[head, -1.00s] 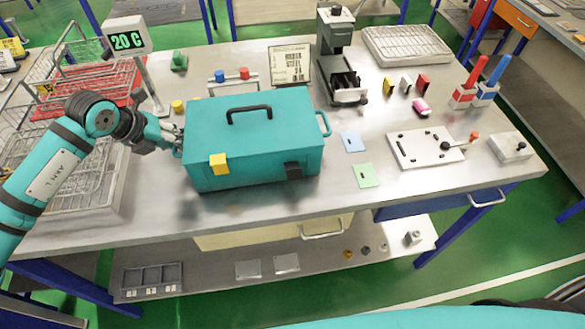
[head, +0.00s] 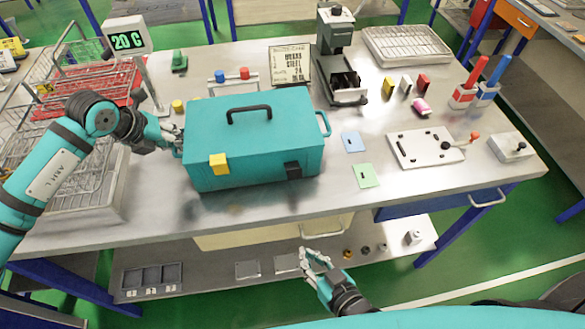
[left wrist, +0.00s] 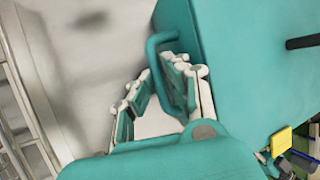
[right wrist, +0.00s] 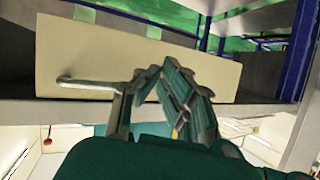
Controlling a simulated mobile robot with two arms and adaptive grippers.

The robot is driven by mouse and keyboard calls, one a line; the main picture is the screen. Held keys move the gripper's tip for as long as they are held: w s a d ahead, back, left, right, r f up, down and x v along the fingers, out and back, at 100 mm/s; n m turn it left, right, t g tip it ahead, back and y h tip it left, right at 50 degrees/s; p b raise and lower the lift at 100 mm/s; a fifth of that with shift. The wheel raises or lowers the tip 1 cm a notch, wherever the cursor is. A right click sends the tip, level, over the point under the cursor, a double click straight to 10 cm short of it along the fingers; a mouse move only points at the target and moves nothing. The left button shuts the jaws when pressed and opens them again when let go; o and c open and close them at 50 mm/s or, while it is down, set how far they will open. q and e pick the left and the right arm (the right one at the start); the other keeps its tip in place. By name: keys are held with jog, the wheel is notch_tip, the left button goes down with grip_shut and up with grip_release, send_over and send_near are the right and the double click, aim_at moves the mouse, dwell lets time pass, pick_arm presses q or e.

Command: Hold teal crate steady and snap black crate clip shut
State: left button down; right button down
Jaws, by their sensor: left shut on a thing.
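The teal crate (head: 255,150) stands on the metal bench with its lid down. A yellow clip (head: 219,164) is on the left of its front face and the black clip (head: 292,170) on the right. I cannot tell how far the black clip is swung. My left gripper (head: 179,138) is shut on the crate's left side handle, which shows in the left wrist view (left wrist: 155,48). My right gripper (head: 317,260) is empty, its fingers apart, low in front of the bench's front edge. The right wrist view shows its fingers (right wrist: 158,75) before a cream drawer front.
The bench (head: 330,195) is clear right in front of the crate. A blue card (head: 353,141) and a green card (head: 363,176) lie to its right, beside a white board (head: 415,150). Wire baskets (head: 60,165) stand at left. A drawer handle (right wrist: 90,83) juts out below the bench top.

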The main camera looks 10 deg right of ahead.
aim_at(298, 172)
jog(key=w+r+n+t, duration=0.1)
jog(key=w+r+t, duration=0.3)
jog(key=r, duration=0.9)
jog(key=shift+y, duration=0.4)
jog(key=shift+w+a, duration=0.15)
jog(key=shift+w, duration=1.7)
jog(key=shift+w+a, duration=0.1)
jog(key=shift+w, duration=1.7)
jog(key=shift+r, duration=1.25)
jog(key=shift+w+r, duration=0.3)
jog(key=shift+r, duration=0.5)
jog(key=shift+w+r, duration=0.15)
jog(key=shift+s, duration=2.55)
